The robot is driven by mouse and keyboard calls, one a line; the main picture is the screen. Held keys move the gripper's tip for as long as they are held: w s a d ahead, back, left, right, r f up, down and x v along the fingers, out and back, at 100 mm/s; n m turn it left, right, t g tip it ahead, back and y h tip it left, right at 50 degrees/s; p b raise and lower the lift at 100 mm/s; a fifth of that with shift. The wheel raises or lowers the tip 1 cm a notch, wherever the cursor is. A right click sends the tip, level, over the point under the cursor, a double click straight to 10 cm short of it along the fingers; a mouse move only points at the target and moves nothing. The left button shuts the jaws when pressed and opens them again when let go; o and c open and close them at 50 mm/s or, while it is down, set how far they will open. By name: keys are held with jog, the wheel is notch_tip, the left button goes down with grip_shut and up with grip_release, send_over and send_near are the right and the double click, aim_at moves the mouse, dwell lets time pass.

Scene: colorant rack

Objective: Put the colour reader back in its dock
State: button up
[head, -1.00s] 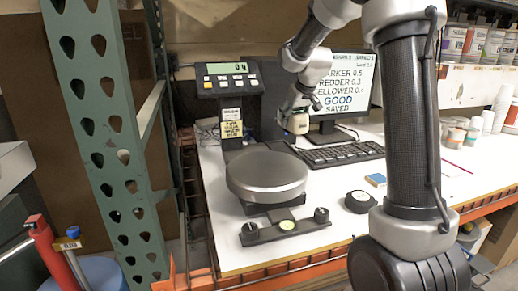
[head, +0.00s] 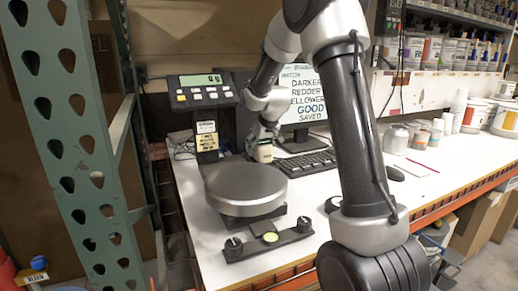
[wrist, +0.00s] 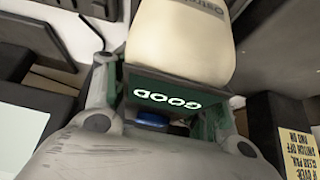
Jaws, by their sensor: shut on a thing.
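My gripper (head: 266,138) is shut on the colour reader (head: 263,153), a small cream body with a dark face. In the head view it is held between the scale's pan and the keyboard; I cannot tell how far above the table it is. In the wrist view the reader (wrist: 180,42) sits between my fingers (wrist: 160,122). Its small dark screen reads GOOD, and a blue spot shows beside it. I cannot make out the dock for certain. A black round object (head: 332,204) on the table is partly hidden by my arm.
A scale with a round grey pan (head: 246,187) and a display post (head: 203,92) stands left of the reader. A black bar with two knobs (head: 268,240) lies in front. The monitor (head: 308,90) and keyboard (head: 308,162) are behind. Cups and tins (head: 425,132) stand at right.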

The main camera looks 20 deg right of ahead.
jog(key=shift+f, duration=0.15)
jog(key=shift+f, duration=0.1)
jog(key=o, duration=1.7)
